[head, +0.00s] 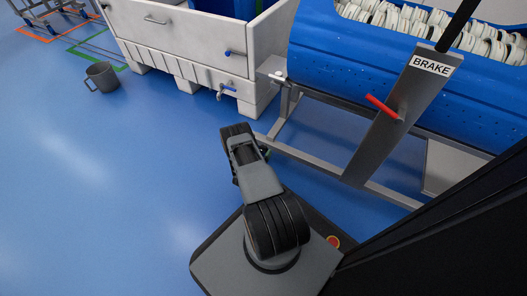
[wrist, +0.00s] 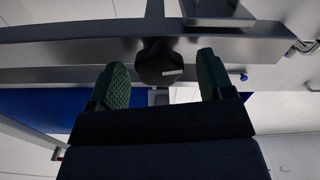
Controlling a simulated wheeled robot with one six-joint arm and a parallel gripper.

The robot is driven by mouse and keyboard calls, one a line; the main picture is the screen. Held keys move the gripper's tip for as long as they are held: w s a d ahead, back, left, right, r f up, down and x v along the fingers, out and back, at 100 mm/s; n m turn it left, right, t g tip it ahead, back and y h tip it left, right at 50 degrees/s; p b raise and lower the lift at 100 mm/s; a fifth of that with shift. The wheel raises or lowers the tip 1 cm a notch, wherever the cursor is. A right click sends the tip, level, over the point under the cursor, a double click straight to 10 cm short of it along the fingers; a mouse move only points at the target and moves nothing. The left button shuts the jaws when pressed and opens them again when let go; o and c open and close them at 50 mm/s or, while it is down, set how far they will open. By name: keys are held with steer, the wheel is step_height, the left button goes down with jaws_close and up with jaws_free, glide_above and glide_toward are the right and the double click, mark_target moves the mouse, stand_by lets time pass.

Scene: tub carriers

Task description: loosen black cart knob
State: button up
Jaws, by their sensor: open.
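The black knob (wrist: 159,63) shows in the wrist view, with a small white mark on its face. It sits against a grey metal beam (wrist: 70,55) of the cart frame. My gripper (wrist: 158,82) is open, with one green ridged finger on each side of the knob and a gap to each; I cannot tell how deep the knob lies between them. In the head view the knob and my fingertips are hidden behind my arm and the cart. The cart frame (head: 290,148) there carries a blue perforated tub (head: 345,70).
A sloping brake plate (head: 390,125) with a red lever (head: 382,106) stands on the right. A white tub (head: 185,50) with blue-handled valves is at the back. A grey bucket (head: 102,77) stands on the floor at left.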

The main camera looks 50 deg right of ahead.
steer(key=shift+w+d, duration=0.15)
steer(key=shift+d, duration=0.55)
steer(key=c, duration=0.9)
steer(key=shift+w+d, duration=0.1)
steer(key=shift+d, duration=0.05)
steer(key=shift+n, duration=0.3)
